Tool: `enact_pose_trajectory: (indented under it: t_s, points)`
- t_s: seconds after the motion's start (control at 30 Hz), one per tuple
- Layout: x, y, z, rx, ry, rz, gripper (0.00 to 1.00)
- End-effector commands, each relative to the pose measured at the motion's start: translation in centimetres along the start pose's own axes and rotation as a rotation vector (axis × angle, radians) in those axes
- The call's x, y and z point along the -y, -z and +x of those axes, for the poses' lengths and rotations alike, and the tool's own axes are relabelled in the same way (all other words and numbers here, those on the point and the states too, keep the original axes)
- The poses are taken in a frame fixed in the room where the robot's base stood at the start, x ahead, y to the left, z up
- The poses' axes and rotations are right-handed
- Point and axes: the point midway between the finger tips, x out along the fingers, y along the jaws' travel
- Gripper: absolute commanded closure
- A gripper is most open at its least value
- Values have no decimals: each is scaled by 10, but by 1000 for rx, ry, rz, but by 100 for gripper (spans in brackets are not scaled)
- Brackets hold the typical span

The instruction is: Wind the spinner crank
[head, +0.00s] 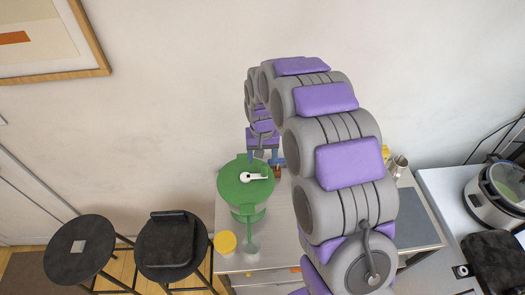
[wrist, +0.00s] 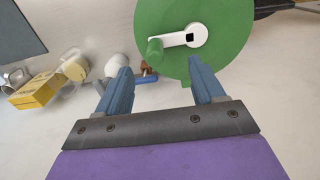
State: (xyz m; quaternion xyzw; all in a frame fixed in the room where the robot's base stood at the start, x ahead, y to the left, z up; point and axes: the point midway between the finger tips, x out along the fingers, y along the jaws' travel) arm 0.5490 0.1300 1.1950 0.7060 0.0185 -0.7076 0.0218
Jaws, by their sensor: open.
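The spinner (head: 238,190) has a round green lid, and in the head view it stands on the table below my arm. A green knob (wrist: 154,50) stands at the crank's outer end, at the left in the wrist view. My gripper (wrist: 160,75) is open and empty, its two blue fingers pointing toward the lid's near edge. The knob lies beyond the fingertips, apart from them. In the head view my gripper (head: 264,157) is at the lid's far side, partly hidden.
A yellow box (wrist: 36,91), a mug and a white rounded object (wrist: 117,66) lie left of the spinner in the wrist view. In the head view, a yellow lid (head: 225,242) sits near the table's front, and black stools (head: 80,249) stand left.

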Motion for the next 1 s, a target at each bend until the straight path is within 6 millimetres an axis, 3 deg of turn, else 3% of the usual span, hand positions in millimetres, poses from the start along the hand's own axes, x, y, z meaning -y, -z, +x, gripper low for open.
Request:
enact_pose_trajectory:
  t_s: [0.67, 1.0]
  points:
    - [0, -1, 72, 1, -1, -2, 33]
    - [-2, -1, 69, -1, 1, 0, 65]
